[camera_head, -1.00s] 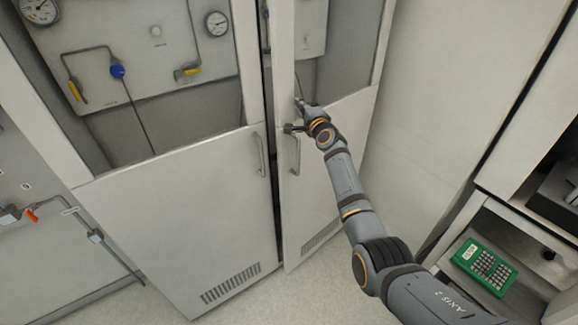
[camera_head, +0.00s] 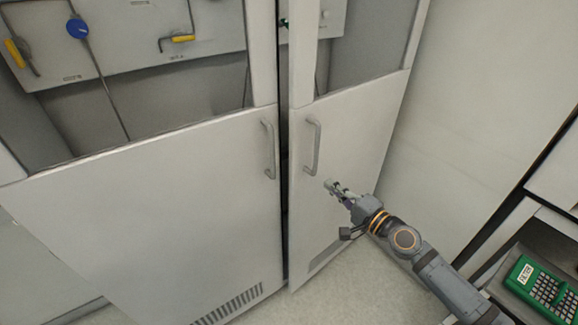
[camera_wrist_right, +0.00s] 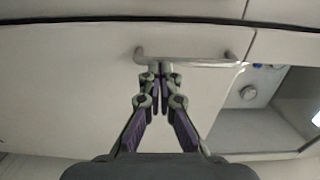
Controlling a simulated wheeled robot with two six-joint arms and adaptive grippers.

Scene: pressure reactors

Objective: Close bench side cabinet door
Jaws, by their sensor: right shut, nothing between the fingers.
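The cabinet has two tall doors with glazed upper parts. The left door (camera_head: 150,225) has a vertical bar handle (camera_head: 268,150) near its right edge. The narrower right door (camera_head: 345,165) has a bar handle (camera_head: 314,147) near its left edge and stands slightly ajar, with a dark gap between the doors. My right gripper (camera_head: 330,186) is shut and empty, just below and right of the right door's handle. In the right wrist view, the shut fingertips (camera_wrist_right: 160,66) are close to the handle (camera_wrist_right: 195,61); I cannot tell whether they touch it. My left gripper is out of view.
Behind the glass are a blue knob (camera_head: 77,28) and yellow-handled valves (camera_head: 183,38). A plain pale wall panel (camera_head: 470,100) stands right of the cabinet. A green calculator-like device (camera_head: 540,283) lies on a shelf at lower right. Floor shows below the doors.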

